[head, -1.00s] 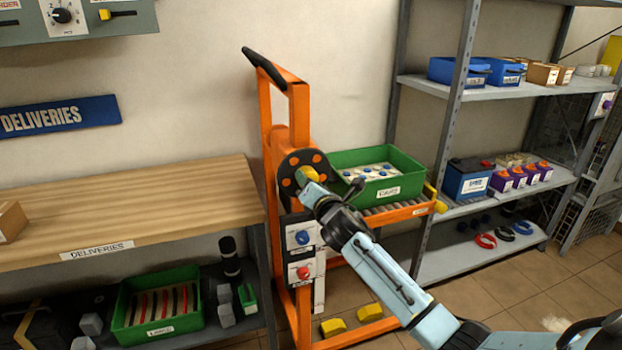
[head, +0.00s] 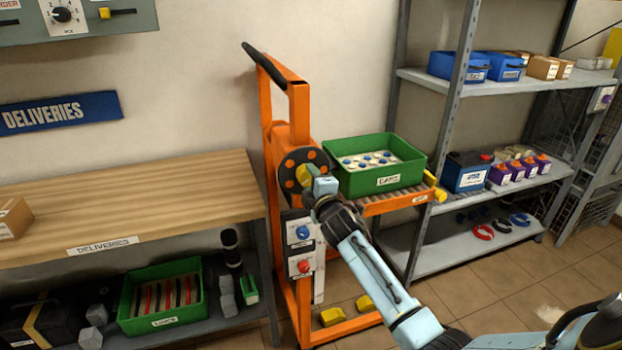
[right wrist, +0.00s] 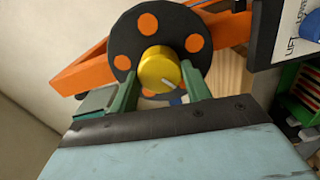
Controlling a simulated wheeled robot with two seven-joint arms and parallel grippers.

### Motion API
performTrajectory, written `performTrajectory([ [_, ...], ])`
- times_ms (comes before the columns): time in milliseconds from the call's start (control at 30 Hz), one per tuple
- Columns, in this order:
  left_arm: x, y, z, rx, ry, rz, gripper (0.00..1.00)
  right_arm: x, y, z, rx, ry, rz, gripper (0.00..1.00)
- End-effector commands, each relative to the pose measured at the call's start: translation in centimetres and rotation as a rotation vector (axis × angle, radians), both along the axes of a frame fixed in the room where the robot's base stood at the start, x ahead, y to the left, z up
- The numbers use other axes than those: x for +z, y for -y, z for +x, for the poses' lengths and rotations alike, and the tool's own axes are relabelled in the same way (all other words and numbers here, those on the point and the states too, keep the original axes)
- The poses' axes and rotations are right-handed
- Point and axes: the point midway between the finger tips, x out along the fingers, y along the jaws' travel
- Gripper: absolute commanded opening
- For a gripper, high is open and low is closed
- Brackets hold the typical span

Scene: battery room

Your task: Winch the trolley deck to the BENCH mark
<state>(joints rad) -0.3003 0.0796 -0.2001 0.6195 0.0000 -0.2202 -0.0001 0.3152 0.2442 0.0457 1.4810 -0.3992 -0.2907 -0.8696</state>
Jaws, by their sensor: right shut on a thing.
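The orange trolley (head: 300,110) stands between the bench and the shelving. Its roller deck (head: 403,199) carries a green crate (head: 388,182) of pale, blue-topped items. A black winch disc (head: 287,166) with orange spots is on the trolley's upright; the disc also shows in the right wrist view (right wrist: 170,22). My right gripper (head: 313,178) is shut on the yellow knob (right wrist: 158,68) at the disc, with one finger on each side. I cannot make out a BENCH mark. My left gripper is not in view.
A wooden-topped deliveries bench (head: 130,200) stands left of the trolley, with another green crate (head: 190,315) below. A panel with a blue knob (head: 303,232) and a red knob (head: 304,266) sits under the disc. Grey shelving (head: 440,240) stands close on the right.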

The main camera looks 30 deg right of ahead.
Motion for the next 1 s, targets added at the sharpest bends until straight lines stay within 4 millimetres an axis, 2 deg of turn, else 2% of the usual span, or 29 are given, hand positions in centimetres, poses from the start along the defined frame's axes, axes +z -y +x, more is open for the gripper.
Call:
performTrajectory([
  [1000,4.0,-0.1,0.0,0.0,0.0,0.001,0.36,0.1,0.0,0.0,-0.001,0.225,0.941,0.25],
])
